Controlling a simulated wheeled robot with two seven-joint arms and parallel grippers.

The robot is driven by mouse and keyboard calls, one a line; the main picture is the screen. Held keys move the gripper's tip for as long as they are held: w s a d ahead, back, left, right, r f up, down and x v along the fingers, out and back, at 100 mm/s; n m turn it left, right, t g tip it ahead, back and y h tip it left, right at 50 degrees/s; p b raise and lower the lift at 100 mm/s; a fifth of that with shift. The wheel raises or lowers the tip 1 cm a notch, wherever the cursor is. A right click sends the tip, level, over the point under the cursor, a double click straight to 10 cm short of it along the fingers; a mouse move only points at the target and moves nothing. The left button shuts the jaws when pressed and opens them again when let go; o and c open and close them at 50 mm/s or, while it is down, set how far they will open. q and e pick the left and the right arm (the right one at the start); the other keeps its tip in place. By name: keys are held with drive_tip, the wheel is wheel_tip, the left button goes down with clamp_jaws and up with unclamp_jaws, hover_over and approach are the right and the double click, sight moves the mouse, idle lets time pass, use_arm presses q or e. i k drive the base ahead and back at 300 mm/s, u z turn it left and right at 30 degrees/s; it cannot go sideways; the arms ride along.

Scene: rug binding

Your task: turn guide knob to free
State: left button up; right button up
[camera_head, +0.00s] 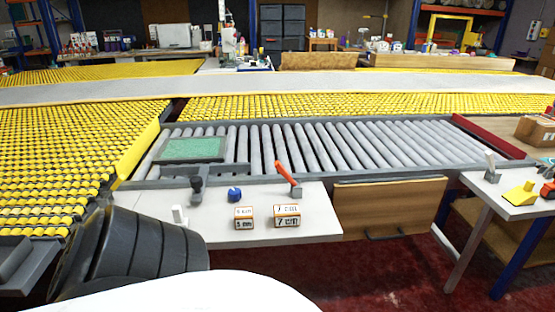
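A blue knob (235,194) sits on the white worktop (290,234) in front of the roller conveyor. A dark knob or post (197,189) stands to its left at the worktop's back edge, by a grey bar beside the rollers. I cannot tell which of them is the guide knob, nor its setting. A lever with an orange handle (286,174) leans to the left, to the right of the blue knob. Neither of my grippers is in view.
Grey rollers (330,145) carry a green mat (192,149) at the left. Two labelled blocks (286,215) and a small white lever (179,215) are on the worktop. A black ribbed shape (130,250) fills the lower left. A yellow piece (520,194) lies on the right table.

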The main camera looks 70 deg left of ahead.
sight(235, 193)
drive_tip(key=u, duration=1.8)
